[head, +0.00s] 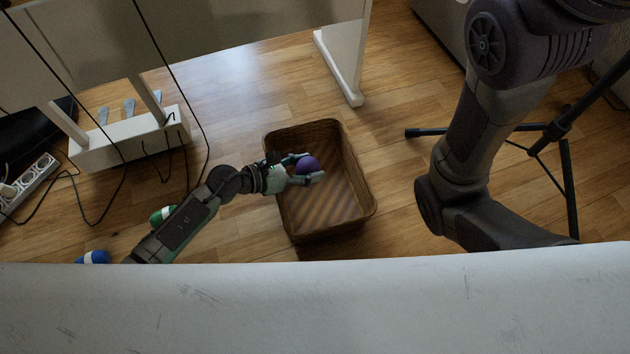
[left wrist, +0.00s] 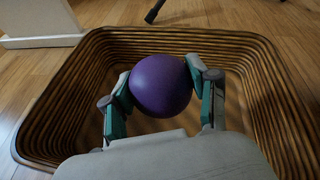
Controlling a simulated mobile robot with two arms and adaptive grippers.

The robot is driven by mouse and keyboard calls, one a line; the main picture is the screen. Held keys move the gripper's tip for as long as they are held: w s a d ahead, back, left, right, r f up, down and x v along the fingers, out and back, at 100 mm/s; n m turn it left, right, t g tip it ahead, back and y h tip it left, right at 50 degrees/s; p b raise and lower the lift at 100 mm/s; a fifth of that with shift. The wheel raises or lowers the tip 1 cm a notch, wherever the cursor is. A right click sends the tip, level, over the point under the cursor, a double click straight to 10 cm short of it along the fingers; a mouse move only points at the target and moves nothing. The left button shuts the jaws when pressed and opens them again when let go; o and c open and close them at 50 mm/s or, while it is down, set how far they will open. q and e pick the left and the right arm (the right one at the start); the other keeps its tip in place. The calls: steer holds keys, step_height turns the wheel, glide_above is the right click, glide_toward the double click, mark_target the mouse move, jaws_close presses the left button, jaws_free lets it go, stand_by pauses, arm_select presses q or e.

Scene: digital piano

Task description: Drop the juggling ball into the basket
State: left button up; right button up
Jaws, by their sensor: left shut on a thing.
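The purple juggling ball (head: 308,165) is between the fingers of my left gripper (head: 306,168), which is shut on it. In the left wrist view the ball (left wrist: 161,85) sits between both fingers of my left gripper (left wrist: 163,88). The brown wicker basket (head: 360,185) stands on the floor, and the ball is over its opening, towards the left side. The basket's ribbed walls (left wrist: 268,90) surround the ball in the left wrist view. I cannot tell exactly how high the ball is relative to the rim. My right gripper is not in view.
A green-and-white ball (head: 162,214) and a blue-and-white ball (head: 93,257) lie on the floor at left. A white stand with pedals (head: 130,140), cables and a power strip (head: 28,186) are further left. A black tripod stand (head: 562,130) is at right.

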arm_select(q)
steer(key=o, duration=1.3)
steer(key=shift+c, duration=0.2)
steer(key=shift+s+a+r, duration=0.1)
steer(key=shift+s+a, duration=0.05)
steer(key=shift+a, duration=0.15)
steer(key=v, duration=1.1)
steer(key=shift+a+r, duration=0.1)
steer(key=shift+r, duration=0.05)
